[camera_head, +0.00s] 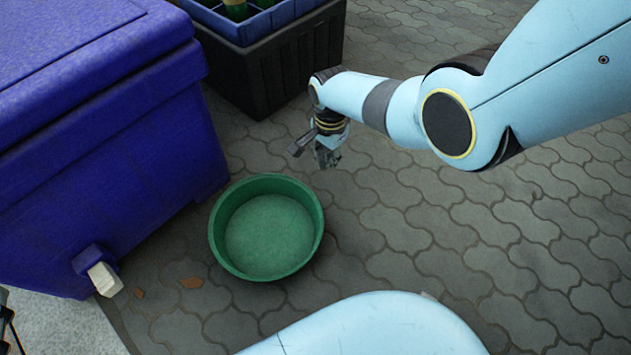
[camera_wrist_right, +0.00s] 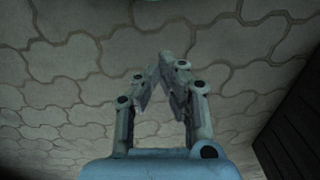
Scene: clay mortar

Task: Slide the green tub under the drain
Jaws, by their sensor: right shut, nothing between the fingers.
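The round green tub (camera_head: 268,236) stands empty on the paving, right of the big blue chest (camera_head: 110,165). A white drain spout (camera_head: 105,279) juts from the chest's lower side, left of and apart from the tub. My right gripper (camera_head: 321,158) is beyond the tub's far right rim, low over the paving, apart from the tub. In the wrist view its fingertips (camera_wrist_right: 160,66) meet with nothing between them. A sliver of green, likely the tub's rim, shows at that view's top edge. Dark parts at the head view's lower left edge look like my left gripper, mostly cut off.
A black crate (camera_head: 275,75) with a blue crate (camera_head: 262,22) on it stands behind the tub; a dark wall shows right in the wrist view. Paving to the right is free.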

